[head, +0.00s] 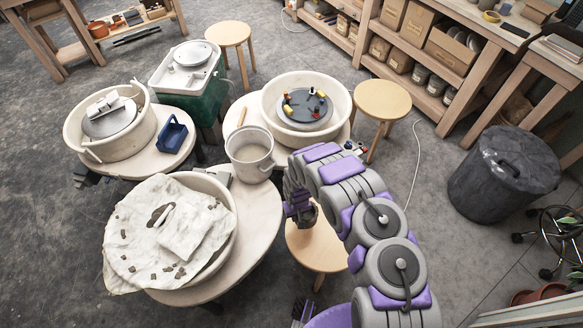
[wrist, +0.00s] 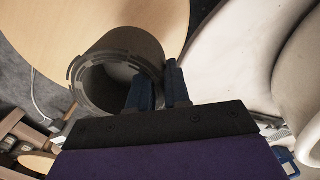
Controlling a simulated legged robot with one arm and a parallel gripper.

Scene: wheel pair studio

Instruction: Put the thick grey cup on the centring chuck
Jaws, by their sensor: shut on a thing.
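The thick grey cup (wrist: 125,45) hangs in my gripper (wrist: 158,88), with its round mouth turned toward the wrist camera. One finger is at the cup's mouth and the other outside, shut on its wall. The cup is above or over a round wooden stool; the gap below it cannot be judged. In the head view, my gripper (head: 302,208) and a small part of the cup (head: 312,215) show beside my arm. The centring chuck (head: 304,106) is a grey disc with yellow and red sliders, inside the right wheel's pale basin. Its top holds no cup.
A metal pot (head: 250,153) stands between my gripper and the left tables. A cloth-covered basin (head: 170,235) is at front left. Another wheel (head: 110,120) and a blue caddy (head: 172,133) are at left. A wooden stool (head: 381,101) stands right of the chuck, and a dark bin (head: 503,175) farther right.

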